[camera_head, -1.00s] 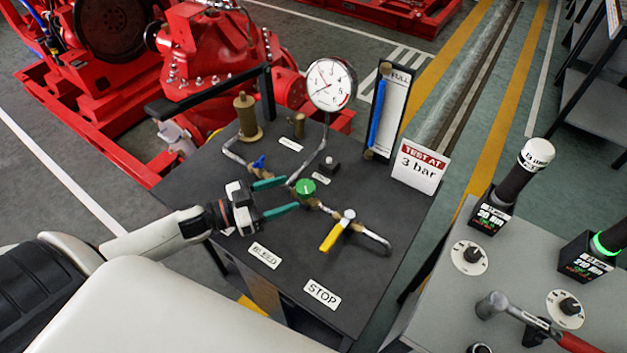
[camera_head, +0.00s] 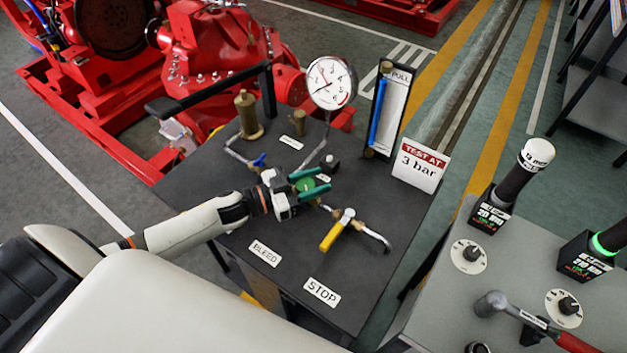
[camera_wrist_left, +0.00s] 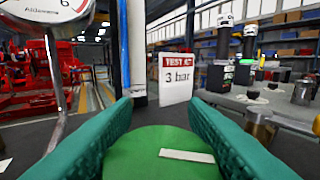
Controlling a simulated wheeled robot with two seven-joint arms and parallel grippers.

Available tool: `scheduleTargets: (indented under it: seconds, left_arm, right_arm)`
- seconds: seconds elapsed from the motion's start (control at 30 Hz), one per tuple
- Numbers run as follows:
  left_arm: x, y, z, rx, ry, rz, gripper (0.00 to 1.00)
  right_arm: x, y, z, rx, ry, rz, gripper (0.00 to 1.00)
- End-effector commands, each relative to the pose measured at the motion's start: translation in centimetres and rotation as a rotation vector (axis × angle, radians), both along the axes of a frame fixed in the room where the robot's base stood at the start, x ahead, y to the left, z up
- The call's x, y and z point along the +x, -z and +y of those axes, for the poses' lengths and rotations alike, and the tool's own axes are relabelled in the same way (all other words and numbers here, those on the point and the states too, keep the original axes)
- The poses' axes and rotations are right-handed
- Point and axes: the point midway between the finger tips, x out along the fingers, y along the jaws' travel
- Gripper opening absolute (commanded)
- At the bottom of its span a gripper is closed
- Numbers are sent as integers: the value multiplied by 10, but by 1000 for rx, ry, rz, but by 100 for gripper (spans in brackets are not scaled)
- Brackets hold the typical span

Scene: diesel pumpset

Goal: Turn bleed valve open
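A round green knob (camera_head: 306,185) sits on the brass pipework of the dark bench; I take it as the bleed valve. In the left wrist view the green knob (camera_wrist_left: 140,160) shows a white bar mark on its top. My left gripper (camera_head: 312,182) has its two teal fingers on either side of the knob, closed in against its edges. The fingers cover parts of the rim. A BLEED label (camera_head: 265,253) lies on the front left of the bench. My right gripper is not in view.
A yellow lever valve (camera_head: 336,234) stands just right of the knob, with a STOP label (camera_head: 322,291) in front. A pressure gauge (camera_head: 331,83), a blue sight tube (camera_head: 378,112) and a 3 bar sign (camera_head: 419,164) stand behind. A small blue valve (camera_head: 259,160) is at the back left.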

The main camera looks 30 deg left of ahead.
Motion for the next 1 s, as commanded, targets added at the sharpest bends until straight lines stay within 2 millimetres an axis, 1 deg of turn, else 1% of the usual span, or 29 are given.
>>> scheduleTargets:
  seconds: [0.03,0.1,0.13,0.33,0.47,0.67,0.8,1.0]
  left_arm:
    - [0,0,0,0,0,0,29]
    - [0,0,0,0,0,0,18]
    - [0,0,0,0,0,0,17]
    - [0,-1,0,-1,-18,0,17]
    - [0,-2,1,-4,-64,1,17]
    - [1,-4,2,-9,-195,2,17]
    - [2,-3,4,-10,-317,3,17]
    - [3,-1,7,-10,-491,5,17]
  right_arm:
    - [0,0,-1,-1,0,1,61]
    - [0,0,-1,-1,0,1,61]
    - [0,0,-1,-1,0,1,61]
    - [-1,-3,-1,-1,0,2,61]
    - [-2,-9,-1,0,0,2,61]
    - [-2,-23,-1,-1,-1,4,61]
    - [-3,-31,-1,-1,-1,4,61]
    - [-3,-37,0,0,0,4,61]
